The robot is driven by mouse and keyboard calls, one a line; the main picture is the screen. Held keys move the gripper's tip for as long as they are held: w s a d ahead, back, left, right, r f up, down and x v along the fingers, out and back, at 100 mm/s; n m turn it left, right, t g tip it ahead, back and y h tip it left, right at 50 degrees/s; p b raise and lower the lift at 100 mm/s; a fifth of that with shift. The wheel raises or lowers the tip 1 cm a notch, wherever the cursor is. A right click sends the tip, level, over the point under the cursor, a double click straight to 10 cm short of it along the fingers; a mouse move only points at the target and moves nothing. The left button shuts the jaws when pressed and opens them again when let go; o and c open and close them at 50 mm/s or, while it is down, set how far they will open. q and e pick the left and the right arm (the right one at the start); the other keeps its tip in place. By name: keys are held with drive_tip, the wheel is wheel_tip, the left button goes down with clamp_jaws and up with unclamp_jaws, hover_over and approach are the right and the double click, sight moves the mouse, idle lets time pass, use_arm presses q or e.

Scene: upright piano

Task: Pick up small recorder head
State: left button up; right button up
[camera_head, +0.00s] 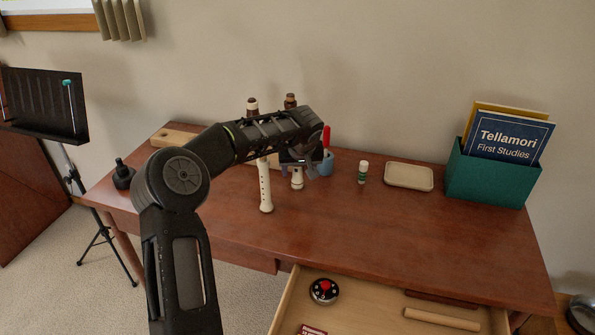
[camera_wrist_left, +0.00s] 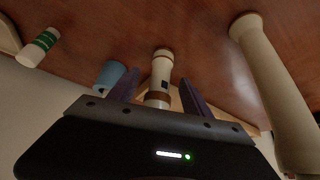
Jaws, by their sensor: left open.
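A short cream recorder piece with a brown band (camera_wrist_left: 161,72), likely the small recorder head, stands on the desk in the left wrist view, between my left gripper's fingers (camera_wrist_left: 158,80). I cannot tell if they touch it. The fingers are apart. In the head view, my left gripper (camera_head: 302,160) is over the desk, and a cream piece (camera_head: 297,180) shows just below it. A brown top (camera_head: 290,100) shows above my arm; the part between is hidden. A taller cream recorder (camera_head: 265,190) stands to the left, partly behind my arm. My right gripper is out of view.
A blue cup (camera_head: 327,164) with a red item stands close right of the gripper. Further right are a green-white tube (camera_head: 362,173), a shallow tray (camera_head: 408,177) and a green book box (camera_head: 487,180). A drawer (camera_head: 380,308) is open in front. The desk's front middle is clear.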

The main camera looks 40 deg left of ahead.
use_arm(q)
drive_tip(key=shift+x, duration=1.5)
clamp_jaws()
